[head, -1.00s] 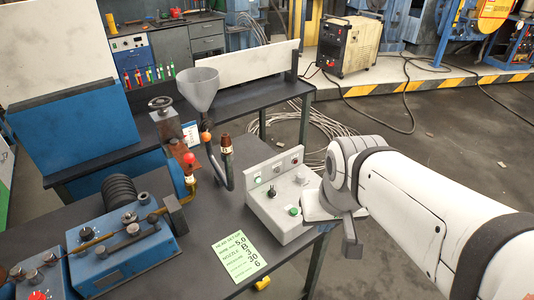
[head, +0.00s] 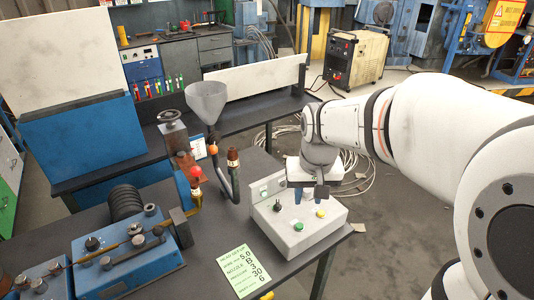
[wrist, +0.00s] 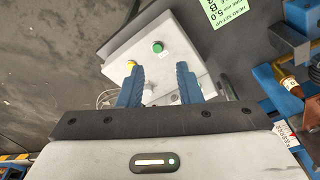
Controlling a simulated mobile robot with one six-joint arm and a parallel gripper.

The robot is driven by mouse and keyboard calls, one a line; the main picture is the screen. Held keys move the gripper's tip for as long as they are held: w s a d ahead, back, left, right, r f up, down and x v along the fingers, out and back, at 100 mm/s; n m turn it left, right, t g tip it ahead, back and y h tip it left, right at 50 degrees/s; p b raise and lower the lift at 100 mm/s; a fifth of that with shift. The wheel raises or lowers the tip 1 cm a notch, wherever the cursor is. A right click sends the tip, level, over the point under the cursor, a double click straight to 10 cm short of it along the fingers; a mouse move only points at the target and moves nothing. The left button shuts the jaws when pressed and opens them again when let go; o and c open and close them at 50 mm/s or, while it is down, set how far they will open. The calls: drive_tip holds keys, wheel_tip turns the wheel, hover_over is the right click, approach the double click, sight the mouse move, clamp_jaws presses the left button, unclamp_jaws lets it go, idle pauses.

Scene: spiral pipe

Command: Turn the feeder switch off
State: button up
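A light grey control box (head: 316,234) stands on the dark table in the head view. Its sloped top carries a green button (head: 298,226), a yellow button (head: 321,213) and a small black knob (head: 277,206); which one is the feeder switch I cannot tell. My gripper (head: 310,200) hangs over the back of the box, hiding part of its raised panel. In the wrist view, my gripper (wrist: 159,75) is open, its blue fingers apart with nothing gripped between them. The box (wrist: 185,50) lies beyond the fingertips, with the green button (wrist: 157,47) and yellow button (wrist: 131,64) visible.
A green settings card (head: 244,270) lies left of the box. A bent pipe with a red-brown tip (head: 233,156) and a grey funnel (head: 206,98) stand to the left. A blue machine (head: 127,258) fills the table's left. Open floor lies to the right.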

drive_tip(key=w+a+f+g, duration=0.15)
drive_tip(key=w+f, duration=0.25)
drive_tip(key=w, duration=0.5)
hover_over(278, 204)
drive_tip(key=shift+m, duration=0.3)
wheel_tip(278, 204, down, 7)
drive_tip(key=shift+r+p, duration=0.1)
drive_tip(key=shift+p, duration=0.2)
wheel_tip(278, 204, down, 8)
drive_tip(key=shift+r+p, duration=0.1)
drive_tip(key=shift+p, duration=0.5)
clamp_jaws()
